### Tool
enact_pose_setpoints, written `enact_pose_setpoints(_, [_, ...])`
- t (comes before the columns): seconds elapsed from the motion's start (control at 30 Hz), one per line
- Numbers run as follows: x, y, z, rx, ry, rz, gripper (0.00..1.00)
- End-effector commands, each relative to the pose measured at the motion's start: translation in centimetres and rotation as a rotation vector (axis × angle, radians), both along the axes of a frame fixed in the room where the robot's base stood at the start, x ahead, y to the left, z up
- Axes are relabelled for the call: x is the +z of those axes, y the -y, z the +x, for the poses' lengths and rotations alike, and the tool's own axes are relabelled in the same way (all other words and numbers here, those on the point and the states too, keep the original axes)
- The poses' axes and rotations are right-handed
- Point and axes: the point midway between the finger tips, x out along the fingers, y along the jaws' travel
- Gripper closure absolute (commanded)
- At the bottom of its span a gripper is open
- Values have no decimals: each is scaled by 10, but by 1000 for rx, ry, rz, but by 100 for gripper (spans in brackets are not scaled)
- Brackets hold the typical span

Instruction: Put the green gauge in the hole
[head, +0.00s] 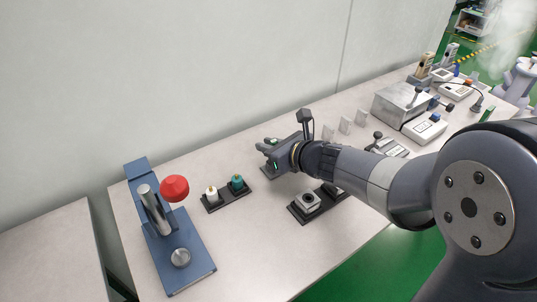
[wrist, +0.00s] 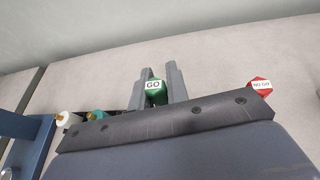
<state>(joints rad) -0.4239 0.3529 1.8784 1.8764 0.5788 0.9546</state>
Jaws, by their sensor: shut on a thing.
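My gripper (wrist: 157,86) is shut on the green gauge (wrist: 155,91), a green piece with a white "GO" label between the two grey fingers. In the head view my gripper (head: 267,147) is over the back middle of the table, and the gauge is too small there to make out well. A pale block (head: 308,202) with a dark round hole in its top sits on a black base (head: 301,217), in front of and to the right of my gripper, apart from it. The red "NO GO" gauge (wrist: 261,87) is to the right in the wrist view.
A blue press (head: 183,254) with a red knob stands at the left. A black tray (head: 229,203) holds a white-topped and a teal piece. White upright cards (head: 345,125) and several testers (head: 401,104) stand farther right. Bare table lies in front of the tray.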

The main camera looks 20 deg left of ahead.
Motion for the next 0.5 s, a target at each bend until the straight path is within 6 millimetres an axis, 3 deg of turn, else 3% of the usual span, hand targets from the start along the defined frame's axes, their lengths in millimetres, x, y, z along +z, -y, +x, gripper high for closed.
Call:
enact_pose_setpoints(0.1, [-13, 0, 0, -1, 1, 1, 100])
enact_pose_setpoints(0.5, [-17, 0, 0, -1, 2, 0, 100])
